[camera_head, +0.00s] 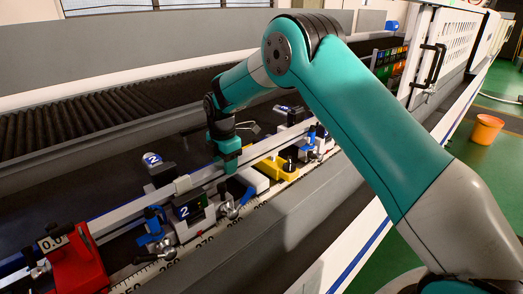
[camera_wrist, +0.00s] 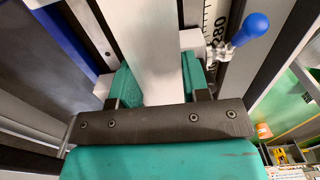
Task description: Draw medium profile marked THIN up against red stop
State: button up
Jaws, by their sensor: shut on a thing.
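The light grey profile (camera_head: 133,212) lies along the machine's clamps, running from lower left to upper right in the head view. No THIN marking is readable on it. My gripper (camera_head: 228,163) is shut on the profile, its teal fingers on either side of it. In the wrist view, my gripper (camera_wrist: 157,84) straddles the pale profile (camera_wrist: 145,45). The red stop (camera_head: 78,266), with a display on top, stands at the lower left. The profile's left end comes close to it; I cannot tell whether they touch.
A clamp unit marked 2 (camera_head: 188,211) stands in front of the profile, with a blue-handled clamp (camera_head: 153,226) beside it. A yellow unit (camera_head: 277,168) is right of my gripper. A numbered scale (camera_head: 207,240) runs along the front. An orange bin (camera_head: 486,129) stands on the floor.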

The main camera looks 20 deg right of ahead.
jog(key=shift+s+a, duration=0.2)
jog(key=shift+a, duration=0.4)
jog(key=o, duration=1.1)
jog(key=shift+a, duration=0.1)
jog(key=shift+c, duration=0.2)
